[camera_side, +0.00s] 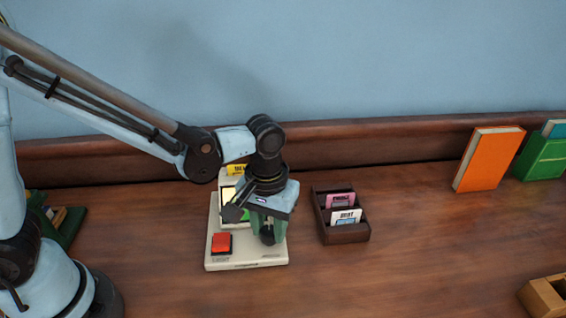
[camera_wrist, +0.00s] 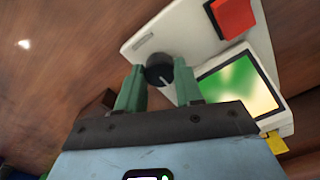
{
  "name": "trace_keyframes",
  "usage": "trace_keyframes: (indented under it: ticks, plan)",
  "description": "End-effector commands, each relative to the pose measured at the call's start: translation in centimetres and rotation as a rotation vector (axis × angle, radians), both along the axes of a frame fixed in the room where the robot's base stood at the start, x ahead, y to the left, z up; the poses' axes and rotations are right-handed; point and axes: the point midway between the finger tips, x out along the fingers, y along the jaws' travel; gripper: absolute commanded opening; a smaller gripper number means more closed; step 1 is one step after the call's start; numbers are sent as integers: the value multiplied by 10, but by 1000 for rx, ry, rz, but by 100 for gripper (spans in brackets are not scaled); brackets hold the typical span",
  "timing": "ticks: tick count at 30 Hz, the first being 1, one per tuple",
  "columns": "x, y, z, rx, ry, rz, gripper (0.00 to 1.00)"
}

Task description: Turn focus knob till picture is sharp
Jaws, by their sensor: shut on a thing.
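The cream viewer (camera_side: 248,258) stands on the wooden desk, with a red button (camera_side: 221,243) at its front left. Its screen (camera_wrist: 238,86) shows a blurred green and yellow patch with no clear edges in the wrist view. The screen is partly hidden behind my arm in the side view. The black focus knob (camera_wrist: 160,69) has a light pointer line and sits between my green fingertips. My gripper (camera_wrist: 159,82) is shut on this knob from above. In the side view, my gripper (camera_side: 270,228) is over the right side of the viewer.
A dark wooden box (camera_side: 345,237) with pink and white cards stands just right of the viewer. An orange book (camera_side: 488,160) and a green holder (camera_side: 543,158) stand at the back right. A light wooden tray (camera_side: 546,297) is at the front right. The desk between is clear.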

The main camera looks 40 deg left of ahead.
Motion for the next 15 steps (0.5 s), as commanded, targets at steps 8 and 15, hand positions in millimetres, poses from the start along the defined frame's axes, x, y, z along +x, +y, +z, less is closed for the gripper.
trace_keyframes:
  ticks: [8,15]
  plan:
    - [0,0,0,1,1,-128,5]
    - [0,0,0,1,1,-337,5]
